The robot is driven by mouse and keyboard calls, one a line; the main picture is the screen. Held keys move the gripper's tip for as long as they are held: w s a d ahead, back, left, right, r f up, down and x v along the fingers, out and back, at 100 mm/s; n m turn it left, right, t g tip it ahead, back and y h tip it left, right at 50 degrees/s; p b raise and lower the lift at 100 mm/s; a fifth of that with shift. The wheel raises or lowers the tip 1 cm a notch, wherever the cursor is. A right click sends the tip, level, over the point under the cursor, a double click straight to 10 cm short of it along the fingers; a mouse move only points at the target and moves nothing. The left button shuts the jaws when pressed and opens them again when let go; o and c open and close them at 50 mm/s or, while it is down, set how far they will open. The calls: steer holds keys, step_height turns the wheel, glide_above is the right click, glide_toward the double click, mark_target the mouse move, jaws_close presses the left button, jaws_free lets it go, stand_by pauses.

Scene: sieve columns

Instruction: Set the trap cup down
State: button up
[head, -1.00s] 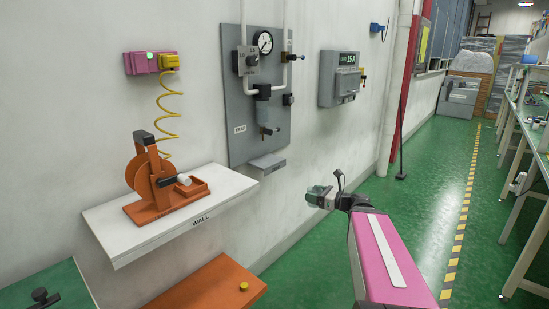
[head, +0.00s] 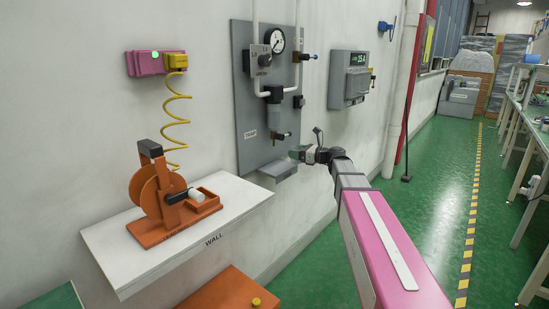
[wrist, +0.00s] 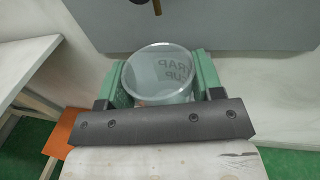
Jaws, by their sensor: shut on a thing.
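The trap cup (wrist: 158,72) is a clear, round cup with "TRAP CUP" lettering, seen from above in the wrist view. My gripper (wrist: 158,82) is shut on it, with a green finger pressed on each side. In the head view my gripper (head: 301,154) is just right of the small grey ledge (head: 279,171) at the foot of the grey wall panel (head: 247,130). The cup is hard to make out there. The trap body (head: 276,112) with its drain hangs on the panel above the ledge. The cup's underside is hidden.
A white wall shelf (head: 112,256) on the left carries an orange reel device (head: 162,200). An orange surface (head: 215,292) with a yellow knob lies below it. A grey readout box (head: 350,78) hangs right of the panel.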

glide_toward(267, 153)
steer(key=w+a+r, duration=0.1)
steer(key=a+r, duration=0.1)
steer(key=a, duration=0.1)
steer(key=w+a+r, duration=0.1)
steer(key=a, duration=0.1)
steer(key=shift+w, duration=0.4)
steer(key=shift+w+a, duration=0.25)
steer(key=shift+a, duration=0.2)
steer(key=shift+s+d+f, duration=0.1)
steer(key=shift+f, duration=1.65)
steer(key=o, duration=0.6)
steer(key=shift+f, duration=0.1)
